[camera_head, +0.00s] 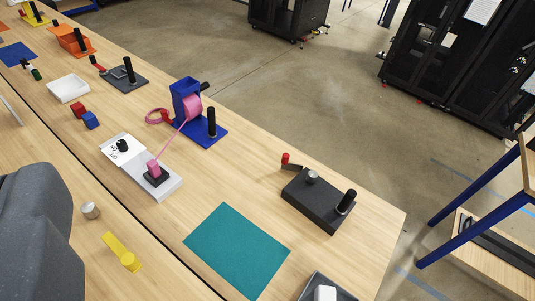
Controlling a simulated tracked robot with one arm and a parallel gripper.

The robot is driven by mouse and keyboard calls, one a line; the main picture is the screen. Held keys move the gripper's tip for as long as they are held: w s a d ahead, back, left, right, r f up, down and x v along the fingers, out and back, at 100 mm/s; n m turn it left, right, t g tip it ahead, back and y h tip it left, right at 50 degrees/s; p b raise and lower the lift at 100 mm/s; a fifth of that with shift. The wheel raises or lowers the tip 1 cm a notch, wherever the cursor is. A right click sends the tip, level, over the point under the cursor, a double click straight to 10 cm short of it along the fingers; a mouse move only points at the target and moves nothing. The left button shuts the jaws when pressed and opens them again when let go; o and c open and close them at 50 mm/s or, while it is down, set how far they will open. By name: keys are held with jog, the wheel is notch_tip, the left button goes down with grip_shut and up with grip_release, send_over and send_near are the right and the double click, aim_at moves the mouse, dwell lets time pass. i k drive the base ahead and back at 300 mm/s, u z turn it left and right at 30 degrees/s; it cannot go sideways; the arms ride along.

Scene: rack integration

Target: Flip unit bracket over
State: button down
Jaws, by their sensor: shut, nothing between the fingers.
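No part is labelled as the unit bracket, and I cannot tell for sure which one it is. A dark block (306,205) with a metal knob and an upright black handle stands near the right table end. My gripper does not show in this view.
A teal mat (237,250) lies bare on the table. A blue reel stand (207,131) feeds pink strip to a grey tray (166,190). A metal cylinder (90,211) stands near the yellow piece. A grey rounded shape fills the lower left. Black racks (450,50) stand beyond the table.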

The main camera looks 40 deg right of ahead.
aim_at(286, 166)
jog(key=u, duration=1.95)
jog(key=k, duration=1.15)
jog(key=z, duration=1.8)
jog(key=i, duration=1)
jog(key=u, duration=0.05)
